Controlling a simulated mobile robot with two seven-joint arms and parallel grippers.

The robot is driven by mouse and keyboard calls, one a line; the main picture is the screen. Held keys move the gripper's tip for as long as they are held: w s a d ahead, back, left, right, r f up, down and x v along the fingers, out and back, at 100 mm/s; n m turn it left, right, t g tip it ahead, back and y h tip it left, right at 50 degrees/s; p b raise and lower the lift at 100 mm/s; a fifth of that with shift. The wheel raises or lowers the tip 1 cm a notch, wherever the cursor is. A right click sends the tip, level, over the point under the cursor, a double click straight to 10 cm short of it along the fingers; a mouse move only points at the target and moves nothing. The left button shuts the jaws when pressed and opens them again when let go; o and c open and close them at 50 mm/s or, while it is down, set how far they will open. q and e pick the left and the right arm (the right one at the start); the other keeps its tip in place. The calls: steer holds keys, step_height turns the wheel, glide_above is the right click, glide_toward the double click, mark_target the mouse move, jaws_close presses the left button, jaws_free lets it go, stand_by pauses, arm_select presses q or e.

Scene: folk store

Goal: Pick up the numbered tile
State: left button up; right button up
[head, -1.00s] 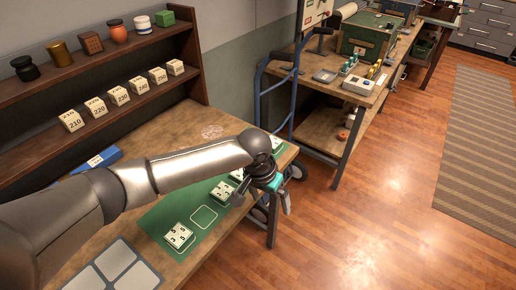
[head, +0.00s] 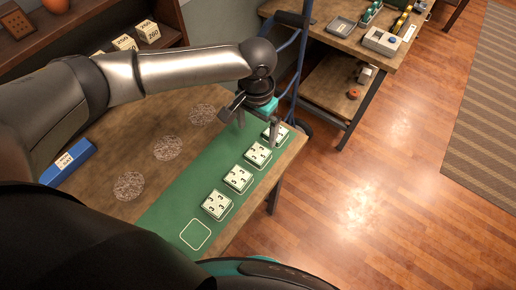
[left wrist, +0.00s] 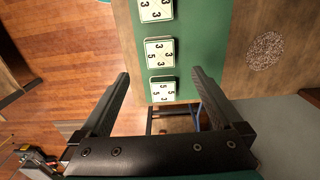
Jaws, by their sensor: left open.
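Several white tiles with printed digits lie in a row on a green mat (head: 176,208) at the table's right edge. The head view shows the near tile (head: 217,205), a second tile (head: 238,179), a third tile (head: 257,154) and a far tile (head: 275,134), partly hidden by a finger. My left gripper (head: 257,126) is open and empty above the far end of the row. In the left wrist view, the end tile (left wrist: 163,89) shows between the open fingers (left wrist: 160,75), apart from them. Which tile is meant cannot be told. My right gripper is not in view.
An empty outlined square (head: 195,235) lies at the near end of the mat. A blue block (head: 68,162) with a label lies at the table's left. A blue-framed cart (head: 298,50) stands just beyond the table's far end. A second workbench (head: 345,40) is behind.

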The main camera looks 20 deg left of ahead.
mark_target(257, 154)
arm_select(q)
step_height(257, 154, down, 12)
steer(key=shift+r+b, duration=0.15)
steer(key=shift+b, duration=0.5)
steer(key=shift+c, duration=0.4)
steer(key=c, duration=1.3)
steer(key=shift+c, duration=0.6)
steer(key=shift+r, duration=0.15)
